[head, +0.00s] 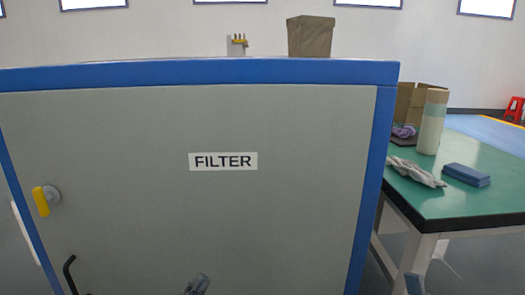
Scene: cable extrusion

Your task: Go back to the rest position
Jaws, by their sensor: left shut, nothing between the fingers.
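My left gripper (197,285) shows only by its tip at the bottom edge of the head view, in front of the grey filter cabinet's door. It is shut and empty. The rest of it is cut off by the frame. I cannot make out my right gripper. The filter cabinet (290,220) has a blue frame, a "FILTER" label (223,161) and a yellow-handled latch (41,200) at its left.
Another box (310,37) shows above the cabinet's top edge. A red stool (515,108) stands far right.

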